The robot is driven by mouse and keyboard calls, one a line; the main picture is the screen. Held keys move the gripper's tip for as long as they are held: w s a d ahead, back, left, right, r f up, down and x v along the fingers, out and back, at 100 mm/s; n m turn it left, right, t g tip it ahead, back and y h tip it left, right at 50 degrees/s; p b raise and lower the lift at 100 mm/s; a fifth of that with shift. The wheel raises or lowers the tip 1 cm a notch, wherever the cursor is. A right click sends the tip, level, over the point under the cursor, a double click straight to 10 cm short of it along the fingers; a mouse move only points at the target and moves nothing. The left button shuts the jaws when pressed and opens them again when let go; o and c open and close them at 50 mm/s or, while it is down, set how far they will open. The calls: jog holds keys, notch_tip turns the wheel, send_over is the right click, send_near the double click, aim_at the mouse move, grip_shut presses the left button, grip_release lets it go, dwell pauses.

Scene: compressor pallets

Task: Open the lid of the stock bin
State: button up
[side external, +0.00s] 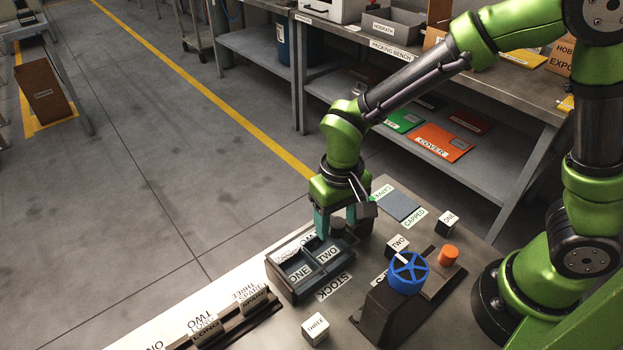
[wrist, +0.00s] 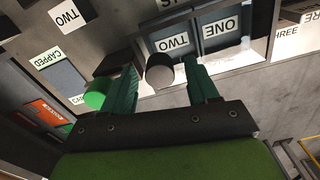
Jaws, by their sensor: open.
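The stock bin (side external: 288,290) is a dark, low box with two compartments labelled ONE and TWO, beside a STOCK label. Its two labelled compartments also show at the top of the wrist view (wrist: 203,31). I cannot make out whether a lid covers them. A dark grey round knob or cylinder (side external: 338,228) stands at the bin's far right end; it also shows in the wrist view (wrist: 160,70). My gripper (side external: 337,225) is open and points down there. Its fingertips (wrist: 160,82) are on either side of the grey cylinder, apparently without gripping it.
A green cylinder (wrist: 95,99) and a dark block (wrist: 113,63) are close beside one finger. A blue handwheel (side external: 407,272) and an orange cylinder (side external: 448,254) stand right of the bin. White-topped blocks (side external: 315,328) and labelled slots (side external: 207,329) are nearer the camera.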

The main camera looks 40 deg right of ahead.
jog(key=shift+c, duration=0.2)
grip_shut()
dwell(0.3)
